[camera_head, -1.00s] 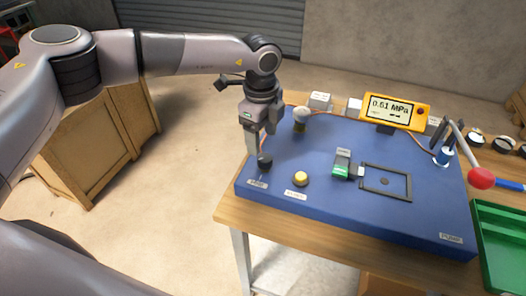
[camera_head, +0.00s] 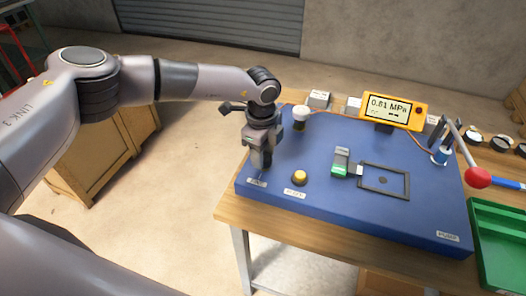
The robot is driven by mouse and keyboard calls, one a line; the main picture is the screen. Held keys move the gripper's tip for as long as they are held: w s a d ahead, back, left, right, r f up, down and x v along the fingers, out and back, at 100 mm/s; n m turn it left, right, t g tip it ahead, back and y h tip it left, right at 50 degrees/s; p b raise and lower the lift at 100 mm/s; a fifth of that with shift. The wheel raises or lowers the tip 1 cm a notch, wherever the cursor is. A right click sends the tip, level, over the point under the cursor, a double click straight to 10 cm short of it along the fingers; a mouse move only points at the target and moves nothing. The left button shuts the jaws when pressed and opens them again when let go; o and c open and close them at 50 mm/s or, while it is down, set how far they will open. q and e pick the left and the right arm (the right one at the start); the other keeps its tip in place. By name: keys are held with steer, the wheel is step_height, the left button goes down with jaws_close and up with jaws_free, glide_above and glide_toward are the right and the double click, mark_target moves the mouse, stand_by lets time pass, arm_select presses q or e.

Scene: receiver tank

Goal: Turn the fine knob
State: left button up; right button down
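The blue panel (camera_head: 325,212) lies on a wooden table. A white label (camera_head: 257,182), too small to read surely, sits near its front left corner. The black knob behind that label is now hidden by my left gripper (camera_head: 261,170). The gripper points down over the knob's place, with its fingertips low near the panel. I cannot tell whether the fingers are around the knob or touching it. My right gripper is not in view.
A yellow button (camera_head: 299,177) is just right of the gripper. The gauge (camera_head: 393,110) reads 0.61 MPa. A red-ended pump lever (camera_head: 478,178) and green tray (camera_head: 500,222) are at right.

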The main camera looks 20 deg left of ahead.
arm_select(q)
steer(key=shift+m, duration=0.3)
